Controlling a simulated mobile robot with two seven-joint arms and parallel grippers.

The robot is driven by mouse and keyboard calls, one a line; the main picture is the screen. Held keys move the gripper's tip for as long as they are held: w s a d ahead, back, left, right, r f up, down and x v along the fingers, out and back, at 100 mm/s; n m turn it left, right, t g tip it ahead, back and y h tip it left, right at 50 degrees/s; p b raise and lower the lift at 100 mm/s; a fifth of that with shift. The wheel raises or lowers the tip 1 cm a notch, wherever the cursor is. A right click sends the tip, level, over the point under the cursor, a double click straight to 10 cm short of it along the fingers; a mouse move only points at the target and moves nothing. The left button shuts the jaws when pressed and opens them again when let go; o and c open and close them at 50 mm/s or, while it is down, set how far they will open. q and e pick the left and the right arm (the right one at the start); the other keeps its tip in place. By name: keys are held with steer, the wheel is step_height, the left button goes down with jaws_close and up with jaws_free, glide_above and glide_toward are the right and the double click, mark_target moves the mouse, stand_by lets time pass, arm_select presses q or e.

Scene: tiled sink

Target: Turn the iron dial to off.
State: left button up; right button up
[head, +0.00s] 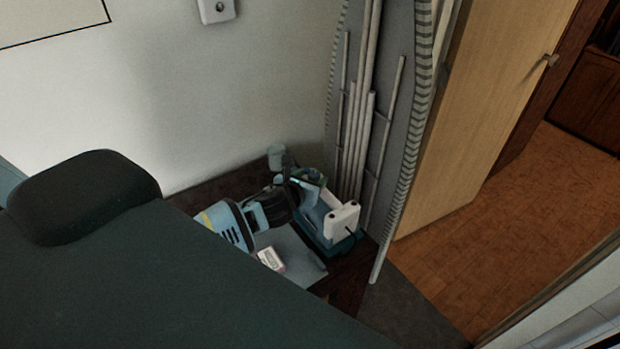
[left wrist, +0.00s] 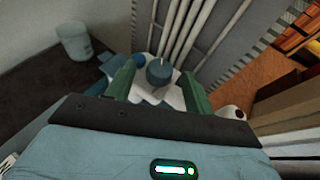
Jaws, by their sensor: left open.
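The iron (head: 325,238) is a teal and white appliance on a low dark surface in the head view. Its white end stands up at the right. In the left wrist view a round grey-blue dial (left wrist: 159,72) on the iron lies between my two green fingers. My left gripper (head: 318,184) is over the iron, partly hidden by its own arm in the head view. In the left wrist view its fingers (left wrist: 157,88) are open, one on each side of the dial. Contact with the dial cannot be told. My right gripper is not in view.
A tall grey panel with pale rods (head: 358,130) stands just behind the iron. A pale blue cup-like container (head: 283,157) is at its back left. A small white box (head: 271,259) is in front. An open wooden door (head: 490,110) and bare brown floor are at right.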

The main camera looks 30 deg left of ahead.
arm_select(q)
steer(key=shift+w+f, duration=0.1)
steer(key=shift+w, duration=0.15)
steer(key=shift+c, duration=0.4)
steer(key=c, duration=0.9)
